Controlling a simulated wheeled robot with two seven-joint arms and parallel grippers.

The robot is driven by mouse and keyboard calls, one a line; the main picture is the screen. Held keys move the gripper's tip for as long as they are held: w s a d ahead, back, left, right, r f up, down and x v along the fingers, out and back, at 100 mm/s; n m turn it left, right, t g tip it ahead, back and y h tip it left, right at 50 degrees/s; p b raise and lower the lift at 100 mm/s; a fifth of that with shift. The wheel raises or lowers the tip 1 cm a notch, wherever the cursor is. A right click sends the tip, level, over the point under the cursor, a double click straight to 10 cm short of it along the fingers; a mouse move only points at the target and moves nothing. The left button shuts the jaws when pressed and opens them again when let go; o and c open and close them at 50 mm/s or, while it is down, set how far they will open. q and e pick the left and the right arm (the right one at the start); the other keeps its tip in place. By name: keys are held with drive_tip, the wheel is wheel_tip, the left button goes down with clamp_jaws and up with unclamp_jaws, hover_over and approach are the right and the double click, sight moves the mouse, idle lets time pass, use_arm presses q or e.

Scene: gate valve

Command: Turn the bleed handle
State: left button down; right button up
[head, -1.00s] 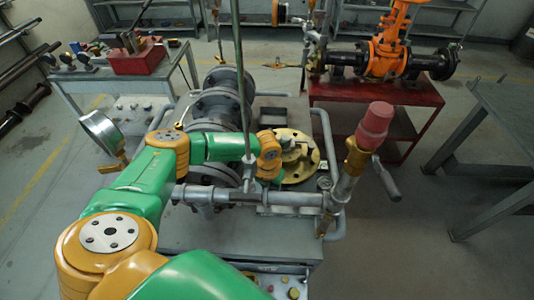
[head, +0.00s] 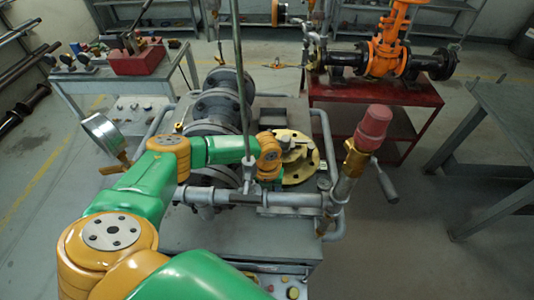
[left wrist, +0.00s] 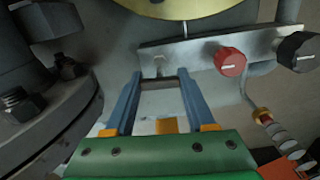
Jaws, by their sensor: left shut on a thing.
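In the left wrist view my left gripper (left wrist: 159,77) has two blue fingers on either side of a short grey bar (left wrist: 158,85), which looks like the bleed handle. The fingers are shut on it. The bar lies just below a metal plate (left wrist: 205,47), and its far end and mounting are hard to make out. In the head view my left arm reaches over the pipework, and its gripper is hidden past the orange wrist joint. My right gripper is in neither view.
A red knob (left wrist: 230,61) and a black knob (left wrist: 297,52) sit right of the fingers. A bolted flange (left wrist: 60,120) is close on the left.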

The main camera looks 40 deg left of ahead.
use_arm(q)
drive_tip(key=shift+c, duration=1.2)
unclamp_jaws()
drive_tip(key=shift+w, duration=0.1)
wheel_tip(320, 180, up, 7)
drive_tip(key=shift+r+b, duration=0.1)
drive_tip(key=shift+b, duration=0.6)
drive_tip(key=shift+a, duration=0.1)
